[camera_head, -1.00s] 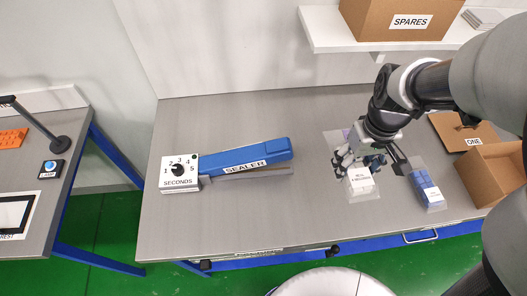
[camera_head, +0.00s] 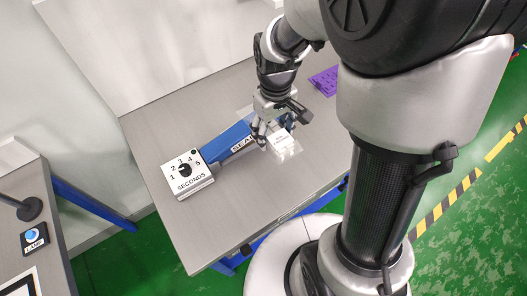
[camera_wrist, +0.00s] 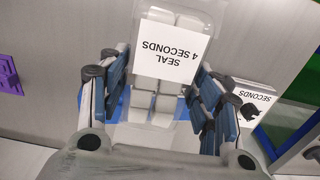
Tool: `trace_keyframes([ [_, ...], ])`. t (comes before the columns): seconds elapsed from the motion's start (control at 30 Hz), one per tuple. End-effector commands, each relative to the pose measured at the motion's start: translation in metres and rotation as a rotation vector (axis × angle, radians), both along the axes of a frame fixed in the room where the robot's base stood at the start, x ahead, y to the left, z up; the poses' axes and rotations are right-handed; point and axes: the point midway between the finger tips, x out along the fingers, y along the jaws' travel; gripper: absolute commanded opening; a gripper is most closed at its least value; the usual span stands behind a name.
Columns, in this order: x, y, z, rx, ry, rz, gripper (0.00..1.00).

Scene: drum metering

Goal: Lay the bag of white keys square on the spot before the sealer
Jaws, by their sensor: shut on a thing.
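My gripper (camera_head: 268,128) is shut on the clear bag of white keys (camera_head: 284,146), just beside the front right part of the blue sealer (camera_head: 232,141). In the wrist view the blue-padded fingers (camera_wrist: 162,95) stand on both sides of the white keys (camera_wrist: 143,104). The bag carries a white label (camera_wrist: 170,50) reading "SEAL 4 SECONDS". Whether the bag touches the table I cannot tell. The spot before the sealer is not distinguishable; the bag and gripper may cover it. My gripper hides part of the sealer.
The sealer's dial box (camera_head: 187,174) stands at its left end and also shows in the wrist view (camera_wrist: 257,96). A purple perforated piece (camera_head: 325,80) lies at the table's back right. The grey table (camera_head: 245,195) is clear at the front.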

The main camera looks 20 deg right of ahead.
Motion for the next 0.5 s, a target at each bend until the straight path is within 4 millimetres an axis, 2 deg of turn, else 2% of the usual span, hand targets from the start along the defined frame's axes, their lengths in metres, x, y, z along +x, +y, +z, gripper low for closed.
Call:
trace_keyframes([
  [0.03, -0.001, 0.0, -0.019, 0.0, 0.005, 0.0, 0.29],
  [0.3, -0.001, 0.0, -0.087, 0.0, 0.003, 0.001, 0.29],
  [0.4, -0.001, 0.0, -0.102, 0.0, 0.002, 0.001, 0.29],
  [0.5, 0.0, 0.0, -0.108, 0.0, 0.0, 0.001, 0.29],
])
